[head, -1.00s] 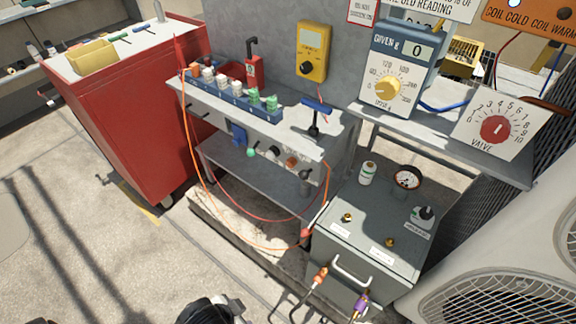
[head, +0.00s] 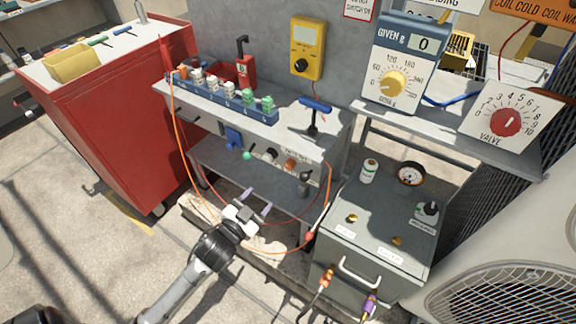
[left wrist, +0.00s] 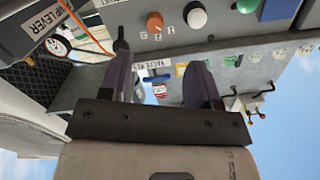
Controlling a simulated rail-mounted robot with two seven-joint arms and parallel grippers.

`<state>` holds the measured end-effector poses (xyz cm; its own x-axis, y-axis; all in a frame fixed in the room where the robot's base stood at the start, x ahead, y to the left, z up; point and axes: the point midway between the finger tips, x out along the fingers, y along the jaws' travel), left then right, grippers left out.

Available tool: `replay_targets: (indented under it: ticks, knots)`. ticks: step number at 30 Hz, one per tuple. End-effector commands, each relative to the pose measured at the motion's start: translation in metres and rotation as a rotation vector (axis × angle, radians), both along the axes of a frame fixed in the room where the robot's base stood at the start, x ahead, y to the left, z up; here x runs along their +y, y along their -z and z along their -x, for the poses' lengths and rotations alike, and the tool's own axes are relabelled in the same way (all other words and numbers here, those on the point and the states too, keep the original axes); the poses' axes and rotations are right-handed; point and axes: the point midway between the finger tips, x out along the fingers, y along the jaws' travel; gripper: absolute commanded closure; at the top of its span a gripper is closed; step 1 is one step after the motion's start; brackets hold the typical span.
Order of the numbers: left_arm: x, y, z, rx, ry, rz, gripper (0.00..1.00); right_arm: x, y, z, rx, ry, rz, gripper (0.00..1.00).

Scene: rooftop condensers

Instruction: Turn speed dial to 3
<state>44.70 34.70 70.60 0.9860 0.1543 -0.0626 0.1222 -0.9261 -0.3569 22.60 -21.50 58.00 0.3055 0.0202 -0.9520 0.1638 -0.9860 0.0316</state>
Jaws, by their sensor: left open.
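A row of controls sits on the bench's front panel: a green knob (head: 248,155), a white knob (head: 269,153), an orange knob (head: 290,165) and a black lever (head: 304,178). I cannot read which is the speed dial. My left gripper (head: 257,201) is open and empty, in front of and below this panel in the head view. In the left wrist view its two fingers (left wrist: 161,65) point at the panel, apart from the orange knob (left wrist: 154,22), white knob (left wrist: 195,15) and green knob (left wrist: 241,6). My right gripper is out of view.
A valve dial (head: 505,122) and a gram dial (head: 394,84) stand on the right shelf. A grey box (head: 375,225) with a handle stands right of the bench. An orange hose (head: 180,140) loops before the bench. A red cabinet (head: 110,125) stands left.

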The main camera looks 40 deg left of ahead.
Motion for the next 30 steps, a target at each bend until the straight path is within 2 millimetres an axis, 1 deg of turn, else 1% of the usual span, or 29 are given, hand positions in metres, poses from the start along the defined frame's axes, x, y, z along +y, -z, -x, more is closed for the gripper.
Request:
replay_targets:
  ticks: [3, 8, 11, 21, 27, 30]
  knots:
    - [-0.004, -0.008, -0.002, -0.052, 0.026, 0.007, 0.43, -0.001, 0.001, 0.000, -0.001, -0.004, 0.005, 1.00]
    - [-0.004, -0.009, -0.013, -0.072, 0.035, 0.016, 0.43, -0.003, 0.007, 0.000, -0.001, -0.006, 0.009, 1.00]
    - [-0.002, -0.009, -0.028, -0.073, 0.035, 0.016, 0.43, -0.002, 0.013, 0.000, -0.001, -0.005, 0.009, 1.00]
    - [0.005, -0.008, -0.089, -0.071, 0.033, 0.016, 0.43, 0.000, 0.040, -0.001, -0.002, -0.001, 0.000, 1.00]
    - [0.008, -0.008, -0.116, -0.069, 0.033, 0.018, 0.43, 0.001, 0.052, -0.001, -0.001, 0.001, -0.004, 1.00]
    - [0.010, -0.009, -0.126, -0.069, 0.033, 0.018, 0.43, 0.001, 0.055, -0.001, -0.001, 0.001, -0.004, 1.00]
